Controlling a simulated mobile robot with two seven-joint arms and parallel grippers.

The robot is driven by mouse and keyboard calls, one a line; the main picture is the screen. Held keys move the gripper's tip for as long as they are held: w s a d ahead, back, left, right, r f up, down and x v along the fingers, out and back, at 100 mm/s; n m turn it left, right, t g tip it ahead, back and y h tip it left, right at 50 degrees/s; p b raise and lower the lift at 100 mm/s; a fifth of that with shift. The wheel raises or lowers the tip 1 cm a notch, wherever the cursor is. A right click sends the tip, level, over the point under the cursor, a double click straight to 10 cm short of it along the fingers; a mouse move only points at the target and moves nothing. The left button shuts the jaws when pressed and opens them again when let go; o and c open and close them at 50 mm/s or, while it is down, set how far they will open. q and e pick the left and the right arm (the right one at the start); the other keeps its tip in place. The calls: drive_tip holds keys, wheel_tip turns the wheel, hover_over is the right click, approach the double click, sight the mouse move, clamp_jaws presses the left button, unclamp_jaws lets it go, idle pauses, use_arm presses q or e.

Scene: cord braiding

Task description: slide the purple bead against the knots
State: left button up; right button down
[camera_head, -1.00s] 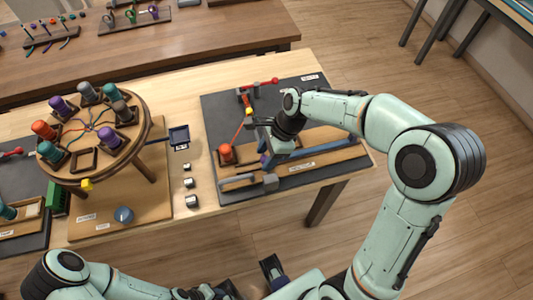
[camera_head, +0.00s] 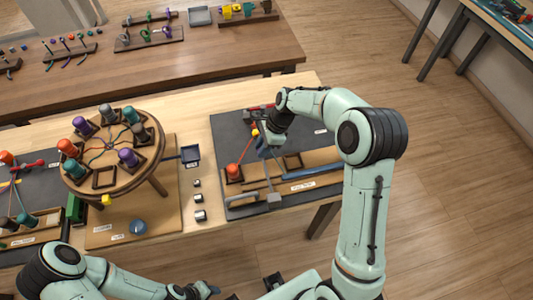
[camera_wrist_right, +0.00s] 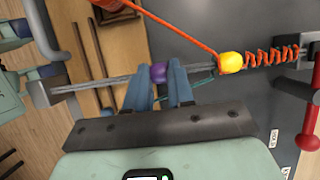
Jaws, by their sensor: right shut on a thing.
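The purple bead (camera_wrist_right: 158,73) is threaded on grey strands stretched between two clamps in the right wrist view. My right gripper (camera_wrist_right: 160,75) is shut on it, one blue finger on each side. A yellow bead (camera_wrist_right: 231,62) sits farther right on the strands, against the orange coiled knots (camera_wrist_right: 272,56). A clear gap separates the purple bead from the yellow one. In the head view my right gripper (camera_head: 264,150) is over the dark mat, and hides the purple bead. My left gripper (camera_head: 205,288) is at the bottom edge, its fingers unclear.
An orange spool (camera_head: 233,173) stands left of the strands, with its cord (camera_head: 246,150) running up to the knots. A grey clamp (camera_wrist_right: 45,90) holds the left end of the strands in the wrist view. A round braiding stand (camera_head: 88,176) with several spools is at left.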

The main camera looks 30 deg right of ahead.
drive_tip(key=shift+w+d, duration=0.15)
drive_tip(key=shift+w, duration=0.5)
use_arm(q)
drive_tip(key=shift+w+r, duration=0.25)
drive_tip(key=shift+r, duration=0.15)
use_arm(e)
drive_tip(key=shift+s, duration=0.1)
drive_tip(key=c, duration=0.9)
unclamp_jaws()
drive_tip(key=shift+c, duration=0.2)
use_arm(q)
drive_tip(key=shift+w+r+p, duration=0.7)
drive_tip(key=shift+r+p, duration=0.05)
drive_tip(key=shift+r, duration=0.15)
use_arm(e)
drive_tip(key=v, duration=1.3)
drive_tip(key=shift+r, duration=0.15)
drive_tip(key=shift+s+d, duration=0.1)
